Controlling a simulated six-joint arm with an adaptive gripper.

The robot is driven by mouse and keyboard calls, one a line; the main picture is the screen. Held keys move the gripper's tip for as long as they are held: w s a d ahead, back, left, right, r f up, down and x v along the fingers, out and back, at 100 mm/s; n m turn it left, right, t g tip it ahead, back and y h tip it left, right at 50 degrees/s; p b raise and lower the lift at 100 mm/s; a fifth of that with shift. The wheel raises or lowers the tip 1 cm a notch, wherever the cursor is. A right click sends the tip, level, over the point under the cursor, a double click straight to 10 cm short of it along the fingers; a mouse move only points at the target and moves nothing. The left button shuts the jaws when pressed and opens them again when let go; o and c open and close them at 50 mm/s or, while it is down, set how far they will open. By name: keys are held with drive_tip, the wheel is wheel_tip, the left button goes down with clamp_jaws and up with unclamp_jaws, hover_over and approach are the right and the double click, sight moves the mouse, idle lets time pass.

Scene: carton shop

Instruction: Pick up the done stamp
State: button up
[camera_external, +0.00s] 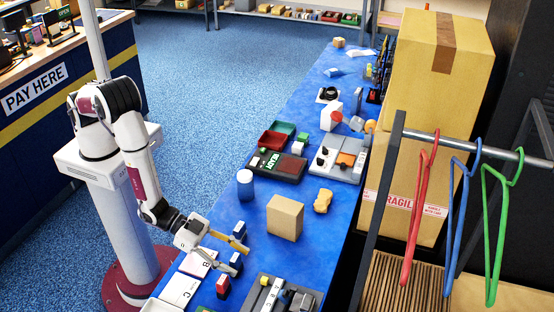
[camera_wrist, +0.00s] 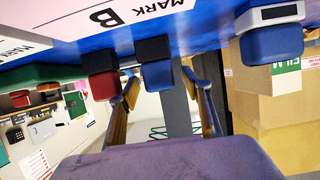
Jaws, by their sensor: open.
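Several small stamps stand on the blue table (camera_external: 255,205). In the external view one dark-topped blue stamp (camera_external: 236,260) is at my gripper (camera_external: 241,261), another blue stamp (camera_external: 240,229) stands behind it, and a red stamp (camera_external: 222,286) stands in front. My gripper is open, its tan fingers spread and pointing at the middle stamp. A red stamp (camera_wrist: 104,84) is beside the left finger. I cannot read which one is the done stamp.
White cards (camera_external: 200,263) marked with letters lie left of the stamps. A cardboard box (camera_external: 285,217), a blue cylinder (camera_external: 245,184) and a grey tray (camera_external: 265,293) stand nearby. Hangers (camera_external: 419,205) hang from a rail at the right.

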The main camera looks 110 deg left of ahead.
sight(233, 257)
drive_tip(key=c, duration=1.2)
drive_tip(key=shift+r, duration=0.2)
drive_tip(key=shift+r, duration=4.8)
